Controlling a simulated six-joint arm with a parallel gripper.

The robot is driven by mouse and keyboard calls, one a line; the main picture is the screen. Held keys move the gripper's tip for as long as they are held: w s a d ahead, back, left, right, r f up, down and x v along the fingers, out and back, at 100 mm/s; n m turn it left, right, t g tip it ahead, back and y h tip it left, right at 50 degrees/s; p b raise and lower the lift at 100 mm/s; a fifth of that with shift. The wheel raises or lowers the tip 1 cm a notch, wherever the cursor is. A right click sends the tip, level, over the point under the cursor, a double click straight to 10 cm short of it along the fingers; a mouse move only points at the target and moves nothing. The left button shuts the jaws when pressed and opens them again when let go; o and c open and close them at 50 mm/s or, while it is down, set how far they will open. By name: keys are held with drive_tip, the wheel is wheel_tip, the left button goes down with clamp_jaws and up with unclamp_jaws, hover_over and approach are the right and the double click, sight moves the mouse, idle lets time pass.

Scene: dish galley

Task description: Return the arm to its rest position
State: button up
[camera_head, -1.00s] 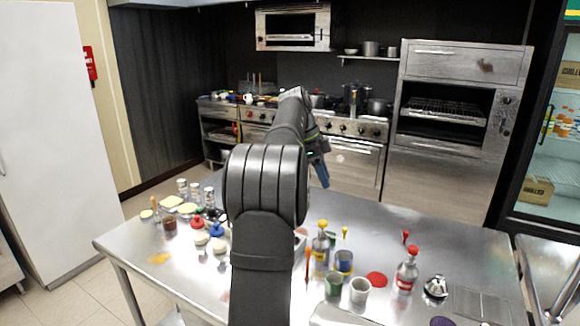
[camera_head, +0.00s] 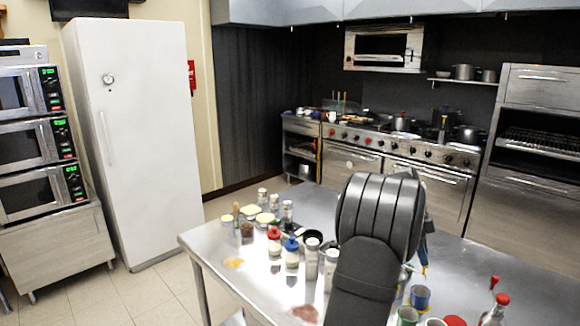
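My dark grey arm rises from the bottom of the head view, right of centre, in front of the steel table (camera_head: 212,250). Its thick ribbed joint hides most of the forearm. Only a bluish part of my gripper (camera_head: 424,248) shows past the right side of the joint, over the table. The fingertips are not clear, so I cannot tell whether it is open or holds anything.
Shakers, sauce bottles and food pieces (camera_head: 250,211) crowd the table left of my arm. A blue cup (camera_head: 420,297), a green cup (camera_head: 407,315) and a red-capped bottle (camera_head: 494,312) stand to its right. Stoves (camera_head: 400,165) line the back; a white fridge (camera_head: 140,140) stands left.

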drive_tip(key=shift+x, duration=1.25)
drive_tip(key=shift+r, duration=0.1)
drive_tip(key=v, duration=1.7)
drive_tip(key=x, duration=1.7)
drive_tip(key=shift+w+d+n+t, duration=0.4)
drive_tip(key=shift+w+n, duration=0.1)
drive_tip(key=shift+n, duration=0.5)
